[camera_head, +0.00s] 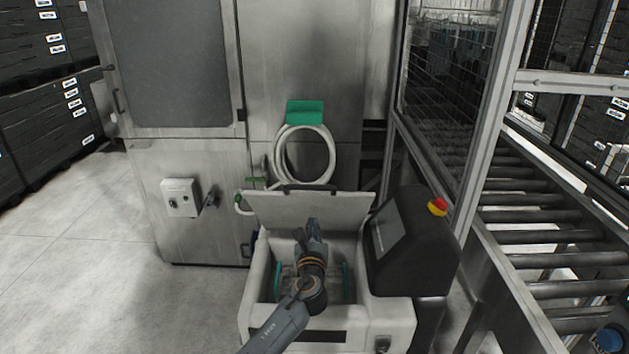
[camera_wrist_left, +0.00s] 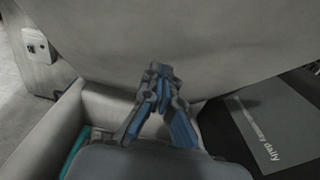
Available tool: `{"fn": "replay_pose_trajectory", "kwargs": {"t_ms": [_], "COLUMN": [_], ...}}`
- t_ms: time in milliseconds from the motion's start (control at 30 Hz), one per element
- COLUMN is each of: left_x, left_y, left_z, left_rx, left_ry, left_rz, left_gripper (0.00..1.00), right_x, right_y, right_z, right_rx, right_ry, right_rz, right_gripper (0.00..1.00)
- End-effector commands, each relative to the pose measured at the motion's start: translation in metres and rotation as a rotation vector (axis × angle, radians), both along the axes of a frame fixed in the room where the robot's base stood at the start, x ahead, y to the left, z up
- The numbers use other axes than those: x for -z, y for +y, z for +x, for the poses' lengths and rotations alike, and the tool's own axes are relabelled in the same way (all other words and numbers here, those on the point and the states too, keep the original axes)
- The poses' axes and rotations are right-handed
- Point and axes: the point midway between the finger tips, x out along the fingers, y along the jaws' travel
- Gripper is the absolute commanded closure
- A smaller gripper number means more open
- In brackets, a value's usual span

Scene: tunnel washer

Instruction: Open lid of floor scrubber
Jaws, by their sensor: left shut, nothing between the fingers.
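The floor scrubber (camera_head: 389,312) stands in front of the grey washer, with its tank open at the top. Its lid (camera_head: 310,209) is raised, hinged at the back, and stands nearly upright, leaning back. My left gripper (camera_head: 314,226) is over the tank, in front of the lid's inner face. In the left wrist view the left gripper (camera_wrist_left: 159,72) is shut with its fingertips together and empty, and the lid (camera_wrist_left: 180,35) fills the upper part. I cannot tell whether the fingertips touch the lid. My right gripper is not in view.
The scrubber's dark control console (camera_head: 400,240) with a red and yellow stop button (camera_head: 437,206) is right of the tank. A coiled hose (camera_head: 304,156) hangs on the washer behind. A roller conveyor (camera_head: 545,235) runs at right. The floor at left (camera_head: 80,250) is clear.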

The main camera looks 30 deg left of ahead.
Motion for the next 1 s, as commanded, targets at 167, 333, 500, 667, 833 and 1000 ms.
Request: {"fn": "replay_pose_trajectory", "kwargs": {"t_ms": [167,333,500,667,833,1000], "left_x": [-0.001,-0.002,-0.003,-0.004,-0.005,-0.006], "left_y": [0.004,0.008,0.012,0.015,0.019,0.023], "left_z": [0.009,0.016,0.024,0.031,0.039,0.046], "left_rx": [0.0,0.001,0.001,0.0,-0.001,0.0], "left_ry": [0.0,-0.001,-0.001,-0.002,0.0,-0.001], "left_rz": [0.001,0.0,0.0,0.001,0.001,0.0], "left_gripper": [1.0,1.0,1.0,1.0,1.0,1.0], "right_x": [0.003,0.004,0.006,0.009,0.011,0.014], "right_y": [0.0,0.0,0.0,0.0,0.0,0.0], "right_z": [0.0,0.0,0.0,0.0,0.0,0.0], "right_rx": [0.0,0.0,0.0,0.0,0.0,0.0], "right_ry": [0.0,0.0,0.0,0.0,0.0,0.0], "right_rz": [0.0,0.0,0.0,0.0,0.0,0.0], "right_gripper": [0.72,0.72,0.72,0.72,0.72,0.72]}}
